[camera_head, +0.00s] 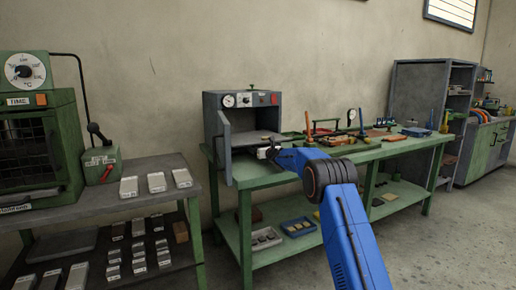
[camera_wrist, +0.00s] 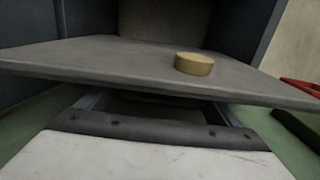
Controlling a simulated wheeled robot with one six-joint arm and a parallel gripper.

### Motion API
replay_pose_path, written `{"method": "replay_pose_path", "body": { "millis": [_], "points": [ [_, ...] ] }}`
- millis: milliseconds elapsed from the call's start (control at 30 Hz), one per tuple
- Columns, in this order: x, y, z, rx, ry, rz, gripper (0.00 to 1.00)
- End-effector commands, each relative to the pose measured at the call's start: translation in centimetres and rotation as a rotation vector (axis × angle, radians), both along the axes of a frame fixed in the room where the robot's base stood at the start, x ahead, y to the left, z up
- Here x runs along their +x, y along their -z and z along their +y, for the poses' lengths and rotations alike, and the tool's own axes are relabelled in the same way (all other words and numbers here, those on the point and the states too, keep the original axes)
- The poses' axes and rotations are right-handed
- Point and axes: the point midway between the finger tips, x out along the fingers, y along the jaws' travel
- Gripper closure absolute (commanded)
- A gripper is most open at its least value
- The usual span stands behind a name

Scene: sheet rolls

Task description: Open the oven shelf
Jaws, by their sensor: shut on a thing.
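The small grey oven (camera_head: 262,112) stands on the green bench in the head view, its door (camera_head: 225,148) swung open at the left. The flat grey oven shelf (camera_head: 252,139) spans the opening; in the wrist view the shelf (camera_wrist: 110,60) fills the middle and carries a round yellow-tan piece (camera_wrist: 194,64). My gripper (camera_head: 265,152) is at the shelf's front, and in the wrist view my gripper (camera_wrist: 155,104) reaches under the front edge. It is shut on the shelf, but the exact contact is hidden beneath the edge.
Several tools lie on the green bench (camera_head: 385,151) right of the oven. A larger green oven (camera_head: 36,145) and a dark table (camera_head: 150,195) with several pale blocks are at the left. The floor (camera_head: 440,240) at the right is clear.

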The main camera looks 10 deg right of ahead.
Motion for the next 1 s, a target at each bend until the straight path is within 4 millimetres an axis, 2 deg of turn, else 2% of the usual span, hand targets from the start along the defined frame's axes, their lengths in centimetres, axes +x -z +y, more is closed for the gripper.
{"method": "replay_pose_path", "body": {
  "millis": [333,367,400,767,1000],
  "points": [
    [0.0,0.0,0.1,0.000,-0.001,-0.001,0.54],
    [0.0,0.0,0.1,0.000,-0.001,-0.001,0.07],
    [0.0,0.0,0.1,0.000,-0.001,-0.001,0.00],
    [-0.5,-0.1,-0.1,0.000,-0.001,-0.001,0.00],
    [-3.3,-0.2,-1.1,0.000,0.000,-0.001,0.00]
  ]
}}
